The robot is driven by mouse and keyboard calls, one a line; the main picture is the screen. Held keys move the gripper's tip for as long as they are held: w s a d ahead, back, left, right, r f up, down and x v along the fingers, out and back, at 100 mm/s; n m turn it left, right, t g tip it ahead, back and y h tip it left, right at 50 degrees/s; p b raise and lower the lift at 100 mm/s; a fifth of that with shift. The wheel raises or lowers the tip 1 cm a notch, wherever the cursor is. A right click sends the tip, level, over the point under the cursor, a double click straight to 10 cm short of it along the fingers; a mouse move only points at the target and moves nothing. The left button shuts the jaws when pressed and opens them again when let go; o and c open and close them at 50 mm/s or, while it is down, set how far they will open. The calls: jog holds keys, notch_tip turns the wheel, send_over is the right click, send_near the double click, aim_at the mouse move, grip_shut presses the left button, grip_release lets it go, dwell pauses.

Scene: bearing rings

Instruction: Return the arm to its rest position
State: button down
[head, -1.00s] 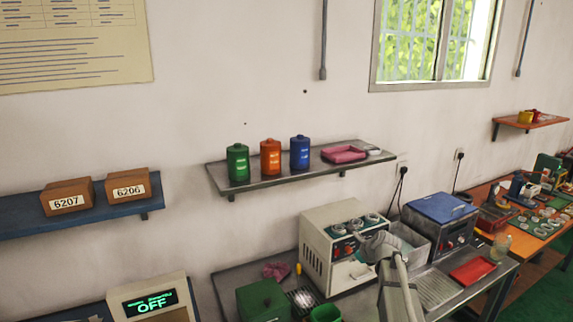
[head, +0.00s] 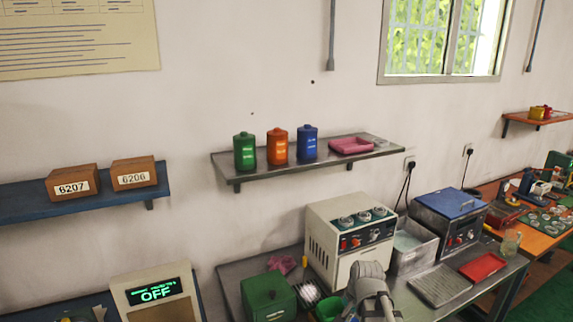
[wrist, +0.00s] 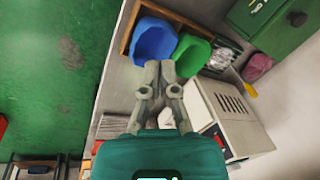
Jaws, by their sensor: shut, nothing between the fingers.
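My gripper (wrist: 158,75) is shut and empty in the wrist view, its fingertips together above the bench near a blue bin (wrist: 153,40) and a green bin (wrist: 191,54). In the head view my arm shows at the bottom, in front of the cream machine with dials (head: 350,240). The fingertips are hidden in the head view.
The grey bench (head: 415,303) also holds a green box (head: 267,297), a blue-lidded unit (head: 449,206) and a red tray (head: 482,267). A wall shelf (head: 232,181) above holds three canisters and a pink tray (head: 350,145). A display reading OFF (head: 153,293) stands at lower left.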

jog(key=s+f+n+g+h+b, duration=0.1)
jog(key=s+n, duration=0.6)
jog(key=shift+s+a+f+g+h, duration=0.3)
jog(key=shift+s+f+g, duration=0.05)
jog(key=shift+f+g, duration=0.05)
dwell(0.8)
